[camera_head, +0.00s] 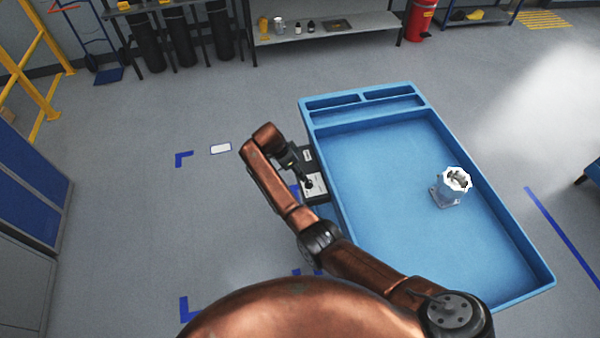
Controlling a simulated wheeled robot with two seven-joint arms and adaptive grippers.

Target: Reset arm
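A grey-white machined housing (452,187) with a round, toothed open top stands on its flange in the right part of the blue tray (380,170). One copper arm of mine enters from the lower right and reaches along the tray's left side. Its small dark gripper (307,184), which I take as my right, points down at the tray's left edge, far from the housing. It is in front of a dark box with a white label (315,186). Its fingers are too small to tell open from shut. My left gripper is not in view.
The tray's far end has narrow compartments (360,97). Its main floor is otherwise empty. A bench (330,30) with small bottles and a red bin (418,20) stand at the back. Blue cabinets (30,180) are at the left. The grey floor between is clear.

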